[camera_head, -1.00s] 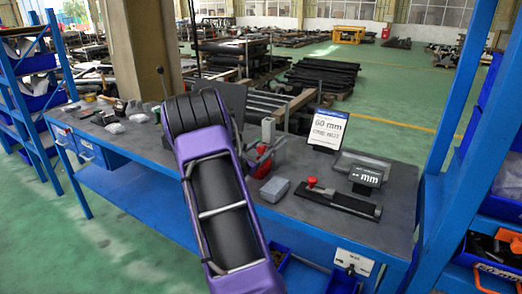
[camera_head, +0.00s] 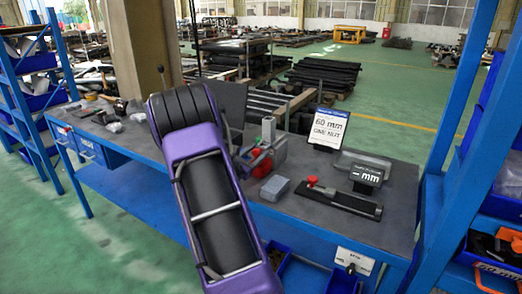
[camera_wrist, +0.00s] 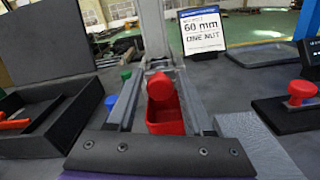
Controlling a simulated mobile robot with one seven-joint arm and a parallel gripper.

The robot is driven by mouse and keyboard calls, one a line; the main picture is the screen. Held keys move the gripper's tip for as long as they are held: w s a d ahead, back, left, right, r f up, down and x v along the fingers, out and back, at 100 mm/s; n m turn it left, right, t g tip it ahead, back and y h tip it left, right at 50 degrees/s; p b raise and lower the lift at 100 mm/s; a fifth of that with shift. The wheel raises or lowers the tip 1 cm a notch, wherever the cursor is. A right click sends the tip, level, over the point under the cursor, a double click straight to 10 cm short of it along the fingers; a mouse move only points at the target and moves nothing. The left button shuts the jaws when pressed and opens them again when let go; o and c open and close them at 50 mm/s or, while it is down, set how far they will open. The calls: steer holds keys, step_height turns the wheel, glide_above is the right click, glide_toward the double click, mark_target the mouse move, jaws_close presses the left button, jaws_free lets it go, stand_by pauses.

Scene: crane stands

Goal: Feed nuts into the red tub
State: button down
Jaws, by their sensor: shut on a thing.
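The red tub (camera_wrist: 165,120) stands open under the grey dispenser frame in the wrist view; its inside is mostly hidden. A red knob (camera_wrist: 160,86) is just above the tub, between the two grey fingers of my gripper (camera_wrist: 158,82). My gripper appears shut on this knob. The grey post (camera_wrist: 152,28) rises behind it, and also shows in the head view (camera_head: 268,130). A red part (camera_head: 256,153) shows beside my arm in the head view, where my fingers are mostly hidden. I cannot make out any nuts. A sign (camera_head: 326,128) reads 60 mm, one nut.
A grey block (camera_head: 275,187) and a black gauge with a red knob (camera_head: 340,200) lie to the right. A small mm display (camera_head: 367,175) stands behind. An open black box (camera_wrist: 45,118) is at left, beside green and blue pieces.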

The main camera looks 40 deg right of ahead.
steer(key=shift+s+a, duration=0.15)
steer(key=shift+a, duration=0.45)
steer(key=shift+f, duration=0.1)
steer(key=c, duration=0.5)
jaws_free()
steer(key=shift+a, duration=0.1)
steer(key=shift+c, duration=0.2)
steer(key=v, duration=1.7)
steer(key=shift+s+a, duration=0.15)
steer(key=shift+a, duration=0.05)
